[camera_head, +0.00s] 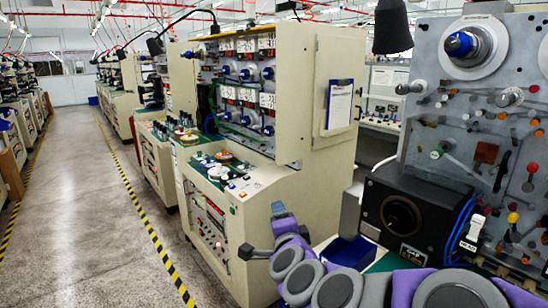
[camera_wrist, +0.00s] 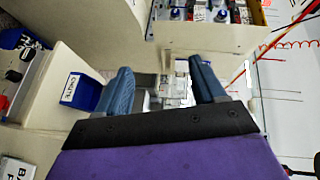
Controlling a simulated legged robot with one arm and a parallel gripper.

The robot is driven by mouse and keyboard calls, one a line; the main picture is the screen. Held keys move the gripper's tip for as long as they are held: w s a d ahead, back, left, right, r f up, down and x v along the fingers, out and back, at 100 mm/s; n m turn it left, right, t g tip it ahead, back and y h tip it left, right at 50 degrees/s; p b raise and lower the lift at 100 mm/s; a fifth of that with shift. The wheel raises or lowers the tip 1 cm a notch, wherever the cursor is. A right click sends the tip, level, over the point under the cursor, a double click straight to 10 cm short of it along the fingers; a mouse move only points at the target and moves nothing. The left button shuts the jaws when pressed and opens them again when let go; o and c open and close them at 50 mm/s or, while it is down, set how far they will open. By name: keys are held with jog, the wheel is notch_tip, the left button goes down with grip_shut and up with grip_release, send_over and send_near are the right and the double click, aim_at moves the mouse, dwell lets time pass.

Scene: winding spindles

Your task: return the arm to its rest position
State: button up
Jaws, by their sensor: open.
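My gripper shows in the wrist view (camera_wrist: 162,84) with its two blue fingers spread apart and nothing between them. In the head view my purple and grey arm crosses the bottom right and reaches left. The gripper end (camera_head: 264,232) is low in front of the cream winding machine (camera_head: 245,200), and its fingers are small and partly hidden there. I cannot tell the exact gap between the gripper and the machine.
A grey panel (camera_head: 425,135) with a blue-centred spindle (camera_head: 460,44) stands close on the right. A black box (camera_head: 405,215) sits below it. A blue bin with a white label (camera_wrist: 85,93) is left of the fingers in the wrist view. The aisle floor (camera_head: 85,215) is clear.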

jog(key=s+a+f+n+g+y, duration=0.1)
jog(key=s+f+n+g+y, duration=0.1)
jog(key=s+f+n+g, duration=0.35)
jog(key=s+a+f+n+g+y, duration=0.1)
jog(key=s+a+f+n+g, duration=0.15)
jog(key=s+n, duration=0.6)
jog(key=s+d+f+g+h, duration=0.1)
jog(key=s+d+f+g, duration=0.1)
jog(key=s+d, duration=0.3)
jog(key=s+d+f+g+h, duration=0.2)
jog(key=s+d+f+g, duration=0.1)
jog(key=s, duration=1)
jog(key=s+d+f+g+h, duration=0.2)
jog(key=s+d+f+g, duration=0.1)
jog(key=s+d+g, duration=0.2)
jog(key=s+d, duration=0.2)
jog(key=s, duration=0.2)
jog(key=shift+s+d+n, duration=0.25)
jog(key=shift+d+n, duration=0.05)
jog(key=shift+d, duration=0.1)
